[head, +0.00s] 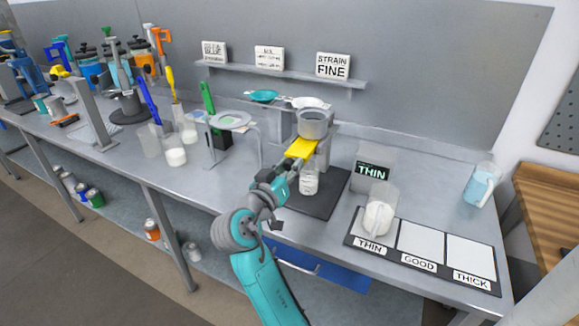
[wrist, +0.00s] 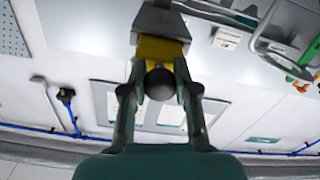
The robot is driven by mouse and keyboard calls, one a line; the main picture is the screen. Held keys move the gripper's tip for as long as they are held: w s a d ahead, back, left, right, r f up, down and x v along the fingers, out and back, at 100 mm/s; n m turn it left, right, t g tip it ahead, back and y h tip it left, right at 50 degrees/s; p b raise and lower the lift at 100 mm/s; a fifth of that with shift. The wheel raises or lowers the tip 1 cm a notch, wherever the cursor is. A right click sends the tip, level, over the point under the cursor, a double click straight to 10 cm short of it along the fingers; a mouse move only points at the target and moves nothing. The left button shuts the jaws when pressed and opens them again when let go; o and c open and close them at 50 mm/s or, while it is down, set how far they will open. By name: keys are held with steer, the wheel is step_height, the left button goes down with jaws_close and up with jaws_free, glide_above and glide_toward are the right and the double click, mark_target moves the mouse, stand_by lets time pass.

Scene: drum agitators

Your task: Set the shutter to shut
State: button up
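The shutter is a yellow slide plate (head: 302,148) under the grey cup (head: 315,122) on its stand, and it sticks out toward my arm. Its dark round knob (wrist: 160,83) sits at the near end, with the yellow plate (wrist: 161,50) behind it in the wrist view. My gripper (head: 287,168) is at this near end. In the wrist view my gripper (wrist: 160,88) has a finger close against each side of the knob and looks shut on it. How far the plate reaches under the cup is hidden.
A clear jar (head: 309,181) stands below the cup on a dark mat (head: 322,203). A display reading THIN (head: 373,173) and a beaker (head: 379,212) on the labelled board (head: 421,240) are to the right. A small stand (head: 232,120) is to the left.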

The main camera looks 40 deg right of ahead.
mark_target(297, 157)
jaws_close()
steer(key=shift+x, duration=2.15)
steer(key=o, duration=0.9)
jaws_free()
steer(key=shift+d, duration=0.1)
steer(key=v, duration=1.2)
